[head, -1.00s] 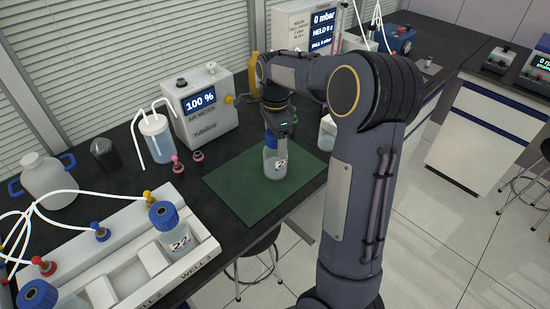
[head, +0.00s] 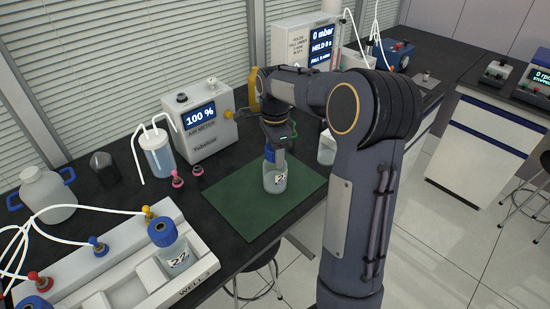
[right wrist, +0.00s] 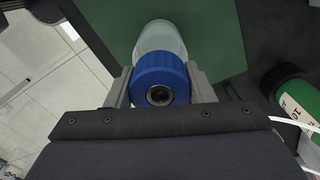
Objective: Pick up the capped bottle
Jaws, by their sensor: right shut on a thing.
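The capped bottle (head: 275,181) is clear glass with a dark-marked label and a blue cap, over the green mat (head: 240,215). My right gripper (head: 275,153) is above it, pointing down, with its fingers at the cap. In the right wrist view the blue cap (right wrist: 160,79) sits between the two fingers (right wrist: 160,88), which are shut on it. The bottle looks upright; I cannot tell whether its base touches the mat. Another blue-capped bottle (head: 175,248) stands in a well of the white rack (head: 205,268). My left gripper is not in view.
The air meter (head: 199,125) stands behind the mat, with a tubed jar (head: 157,153) and small pink-red fittings (head: 177,180) beside it. A pale container (head: 327,149) is right of the bottle. The mat's front is bare, near the bench edge.

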